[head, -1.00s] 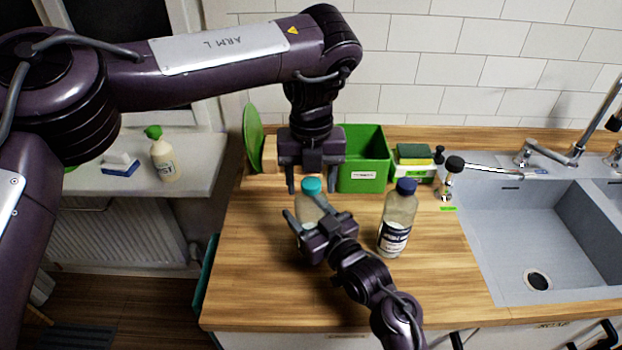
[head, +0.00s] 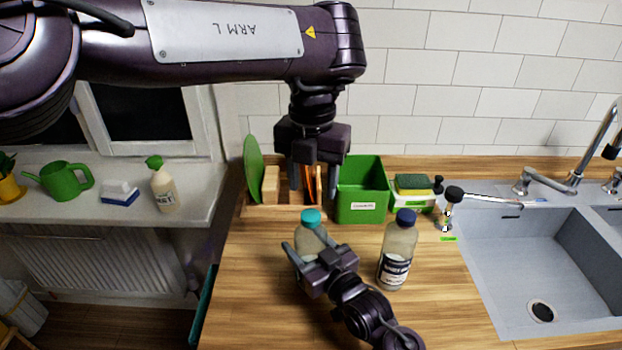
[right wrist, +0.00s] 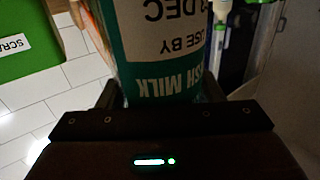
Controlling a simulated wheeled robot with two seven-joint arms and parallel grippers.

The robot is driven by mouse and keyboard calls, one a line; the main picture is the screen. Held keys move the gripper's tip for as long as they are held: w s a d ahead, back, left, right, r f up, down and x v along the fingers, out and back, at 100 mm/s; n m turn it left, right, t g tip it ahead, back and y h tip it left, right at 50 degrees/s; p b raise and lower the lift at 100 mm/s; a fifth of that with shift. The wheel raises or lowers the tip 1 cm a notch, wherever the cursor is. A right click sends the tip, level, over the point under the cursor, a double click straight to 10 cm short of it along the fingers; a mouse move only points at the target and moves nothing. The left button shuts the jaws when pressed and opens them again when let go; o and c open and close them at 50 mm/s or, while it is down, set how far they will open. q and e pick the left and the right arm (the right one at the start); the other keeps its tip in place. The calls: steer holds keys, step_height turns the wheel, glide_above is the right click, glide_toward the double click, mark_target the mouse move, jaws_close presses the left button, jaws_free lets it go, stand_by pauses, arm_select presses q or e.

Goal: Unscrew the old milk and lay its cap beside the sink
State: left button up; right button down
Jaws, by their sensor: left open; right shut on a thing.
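A milk bottle with a teal cap (head: 311,216) stands on the wooden counter. My right gripper (head: 300,255) is shut around its body. In the right wrist view its green and white milk label (right wrist: 170,50) shows upside down, with a use-by date in December, partly cut off. A second bottle with a dark blue cap (head: 397,250) stands to its right, upright and apart. My left gripper (head: 314,190) is open and empty, fingers down, above and behind the teal cap, which sits on the bottle. The sink (head: 480,260) is at the right.
A green bin (head: 362,205), a sponge caddy (head: 412,196) and a rack with a green board (head: 253,170) line the back. A black-knobbed tool (head: 453,200) stands by the sink. Counter between the blue-capped bottle and sink is clear. A soap bottle (head: 163,188) is on the sill.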

mark_target(310, 214)
arm_select(q)
steer(key=shift+a, duration=0.15)
steer(key=shift+s+f+m, duration=0.1)
steer(key=shift+f+m, duration=0.2)
steer(key=shift+f, duration=0.1)
step_height(310, 214, down, 7)
steer(key=shift+r, duration=0.1)
